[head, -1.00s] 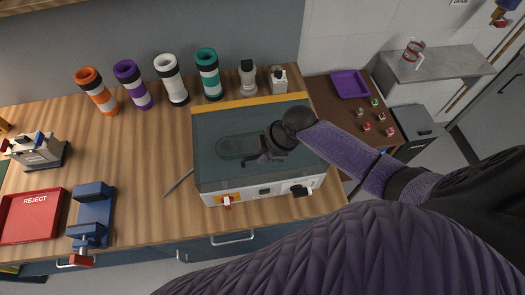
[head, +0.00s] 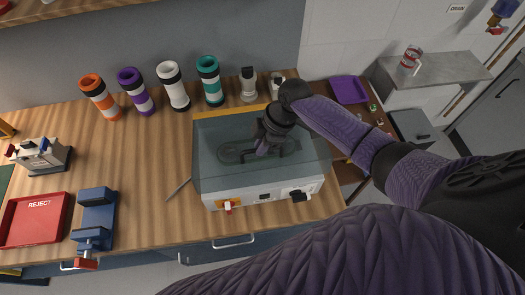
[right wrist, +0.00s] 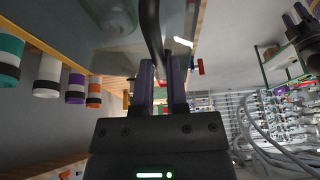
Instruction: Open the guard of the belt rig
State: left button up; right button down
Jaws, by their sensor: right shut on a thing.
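The belt rig (head: 262,197) is a pale box on the wooden bench, with a red-and-white switch (head: 229,207) and a black knob (head: 299,195) on its front. Its clear, grey-tinted guard (head: 215,175) covers the top, and an oval belt shows through it. I cannot tell whether the guard is slightly raised. My right gripper (head: 265,148) is over the middle of the guard, its fingertips partly hidden by my wrist. In the right wrist view its fingers (right wrist: 160,88) are shut on a dark curved bar (right wrist: 152,35), apparently the guard's handle. My left gripper is not in view.
Orange (head: 100,97), purple (head: 136,91), white (head: 173,86) and teal (head: 209,81) tubes stand behind to the left. A red reject tray (head: 63,222) and blue clamp fixture (head: 96,218) lie left. A thin rod (head: 178,189) lies beside the rig.

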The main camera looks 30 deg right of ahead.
jog(key=w+d+r+g+b, duration=0.1)
jog(key=w+r, duration=0.4)
jog(key=r, duration=0.2)
jog(key=shift+d+r+g+y, duration=0.25)
jog(key=shift+r+g+y, duration=0.05)
jog(key=shift+r, duration=0.05)
jog(key=shift+w, duration=0.1)
jog(key=c, duration=1)
grip_release()
jog(key=shift+c, duration=0.2)
jog(key=o, duration=0.4)
jog(key=shift+w+d+f, duration=0.1)
jog(key=shift+w+f, duration=0.1)
jog(key=shift+w, duration=0.15)
jog(key=v, duration=0.3)
jog(key=b+v, duration=0.1)
jog(key=v, duration=0.6)
jog(key=shift+s+r, duration=0.1)
jog(key=shift+s, duration=0.1)
